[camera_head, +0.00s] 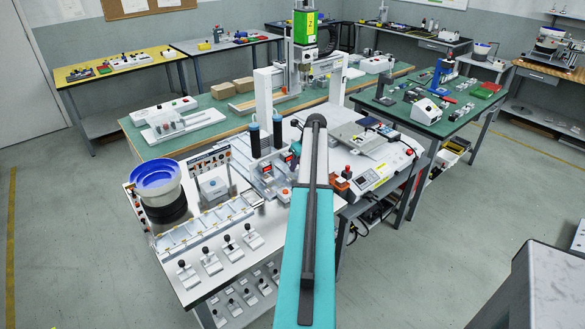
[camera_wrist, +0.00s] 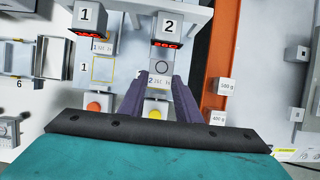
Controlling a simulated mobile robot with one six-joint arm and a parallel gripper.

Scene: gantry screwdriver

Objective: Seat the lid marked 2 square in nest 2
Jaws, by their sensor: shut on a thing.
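In the wrist view my gripper (camera_wrist: 161,77) has its two dark fingers on either side of a pale grey flat piece, the lid (camera_wrist: 160,68), which shows a dark ring and a small label that seems to start with 2. The gripper is shut on it. The lid lies over the nest 2 spot, just in front of the display marked 2 (camera_wrist: 167,30). Whether it touches the nest or is square cannot be told. Nest 2's own outline is hidden. In the head view my arm hides the gripper and lid.
Left of the lid is nest 1 (camera_wrist: 103,69), a yellow outlined square, below the display marked 1 (camera_wrist: 86,18). An orange button (camera_wrist: 95,107) and a yellow button (camera_wrist: 155,108) are nearer. Weight blocks (camera_wrist: 226,87) stand right. A blue bowl (camera_head: 155,176) is on the bench.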

